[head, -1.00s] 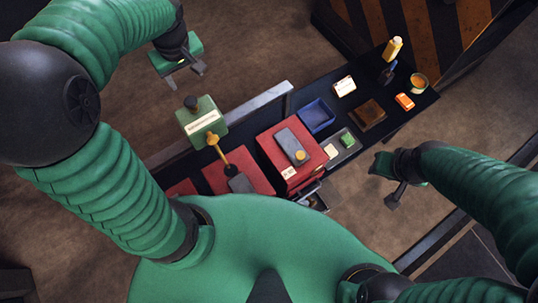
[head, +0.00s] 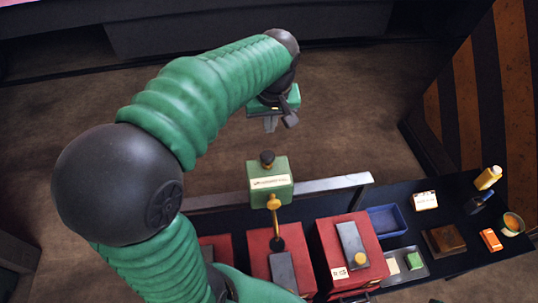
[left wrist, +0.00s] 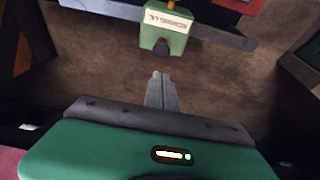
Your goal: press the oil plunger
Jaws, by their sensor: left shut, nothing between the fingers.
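The green oiler box (head: 270,186) has a pale label and a round black plunger knob (head: 267,157) on it. A brass-coloured pipe joins its near side. In the left wrist view the box (left wrist: 165,37) is at the top centre, with its knob (left wrist: 161,47) facing my fingers. My left gripper (head: 280,123) is shut and empty. In the head view it is beyond the box, apart from the knob. Its closed fingertips (left wrist: 158,75) show below the knob in the left wrist view, with a gap between. My right gripper is out of view.
A grey rail (head: 325,185) runs behind red blocks (head: 356,256). To the right, the dark bench holds a blue tray (head: 385,221), a brown block (head: 444,239), a yellow bottle (head: 488,178) and an orange item (head: 491,239). Open floor lies beyond the rail.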

